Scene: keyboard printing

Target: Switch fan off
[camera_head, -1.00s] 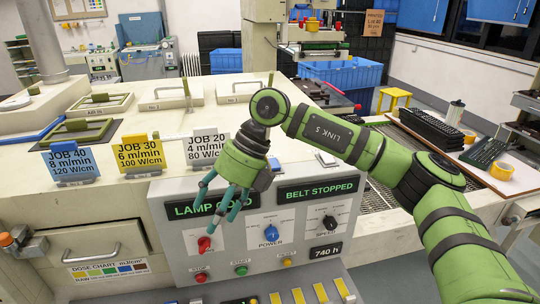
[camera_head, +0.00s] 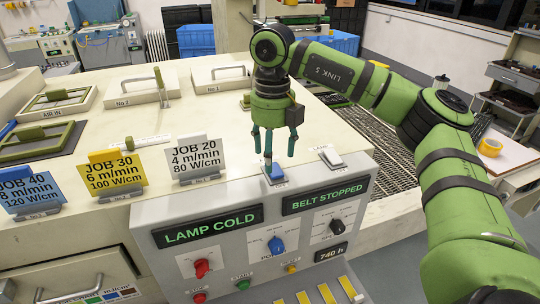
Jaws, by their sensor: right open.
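A blue rocker switch (camera_head: 275,174) and a white rocker switch (camera_head: 331,159) sit on the top edge of the grey control console (camera_head: 165,212). My right gripper (camera_head: 275,153) is open and empty, pointing down above the blue switch. The white switch is to the gripper's right. My left gripper is not in view.
The console front has a "LAMP COLD" display (camera_head: 208,228), a "BELT STOPPED" display (camera_head: 326,196), a red knob (camera_head: 202,268), a blue knob (camera_head: 277,245) and a black knob (camera_head: 337,226). Job cards, including the white JOB 20 card (camera_head: 195,155), stand left of the gripper.

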